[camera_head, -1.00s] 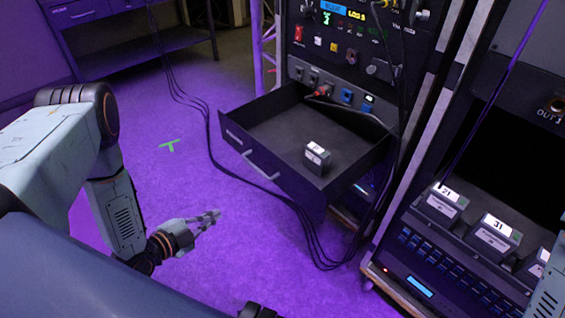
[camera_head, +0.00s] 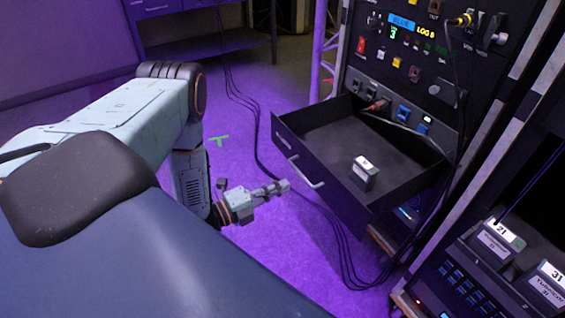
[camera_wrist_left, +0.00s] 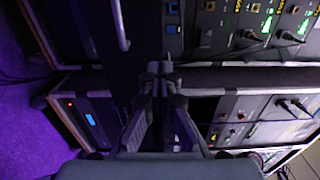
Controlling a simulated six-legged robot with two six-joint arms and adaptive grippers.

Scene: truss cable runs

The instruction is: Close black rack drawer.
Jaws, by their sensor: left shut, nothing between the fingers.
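The black rack drawer (camera_head: 328,200) is pulled out of the rack in the head view. A silver handle (camera_head: 306,172) is on its front. A small grey box with a white label (camera_head: 364,173) stands inside it. My left gripper (camera_head: 284,186) is shut and empty, to the left of the drawer front and close to the handle in the picture. I cannot tell whether they touch. In the left wrist view the shut fingers (camera_wrist_left: 161,70) point up the picture, with the handle (camera_wrist_left: 121,28) to their upper left. My right gripper is not in view.
The rack panel (camera_head: 410,55) with switches and plugged cables rises behind the drawer. Black cables (camera_head: 345,255) hang to the floor below and left of it. Another rack with labelled boxes (camera_head: 497,238) stands at the right.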

